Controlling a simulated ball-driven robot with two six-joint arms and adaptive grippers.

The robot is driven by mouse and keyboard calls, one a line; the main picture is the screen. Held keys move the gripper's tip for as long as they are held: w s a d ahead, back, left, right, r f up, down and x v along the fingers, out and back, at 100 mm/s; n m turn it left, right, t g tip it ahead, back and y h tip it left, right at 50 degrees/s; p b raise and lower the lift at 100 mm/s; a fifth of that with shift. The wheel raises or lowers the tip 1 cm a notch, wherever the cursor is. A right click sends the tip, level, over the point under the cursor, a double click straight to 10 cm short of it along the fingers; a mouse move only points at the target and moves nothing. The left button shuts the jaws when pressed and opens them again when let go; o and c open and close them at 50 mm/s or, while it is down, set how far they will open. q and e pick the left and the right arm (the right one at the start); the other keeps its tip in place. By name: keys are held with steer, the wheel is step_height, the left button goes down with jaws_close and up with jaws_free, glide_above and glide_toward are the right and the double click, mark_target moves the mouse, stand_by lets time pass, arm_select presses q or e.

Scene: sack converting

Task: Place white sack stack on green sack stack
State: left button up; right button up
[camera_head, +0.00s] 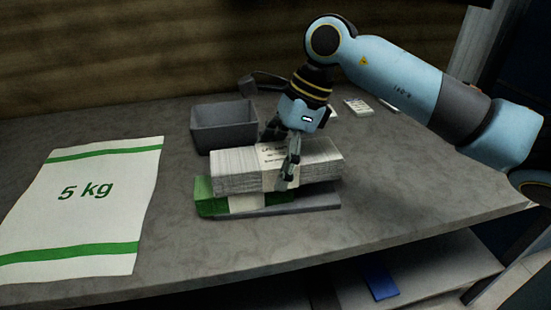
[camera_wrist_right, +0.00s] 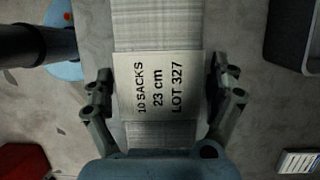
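The white sack stack (camera_head: 235,173) is a thick pale bundle with a printed paper band, and it lies over the green sack stack (camera_head: 206,197), shifted a little to the right. I cannot tell whether its full weight rests there. The green stack has a white band and mostly hides under the white one. In the right wrist view the fingers (camera_wrist_right: 162,85) flank the white stack's band (camera_wrist_right: 160,92). My left gripper is not in view.
A grey slab (camera_head: 320,206) lies under the stacks. A dark open bin (camera_head: 225,130) stands behind them. A large white 5 kg sack (camera_head: 82,215) lies flat at left. Small white cards (camera_head: 358,106) lie at the back. The table's right front is clear.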

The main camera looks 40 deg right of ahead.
steer(key=shift+o, duration=0.4)
steer(key=shift+r, duration=0.1)
steer(key=shift+r, duration=0.2)
steer(key=p+v, duration=0.1)
steer(key=v, duration=0.9)
steer(key=shift+s+d+r, duration=0.15)
steer(key=shift+d, duration=0.05)
steer(key=shift+s+d+r, duration=0.1)
steer(key=shift+d+r, duration=0.05)
steer(key=shift+r, duration=0.45)
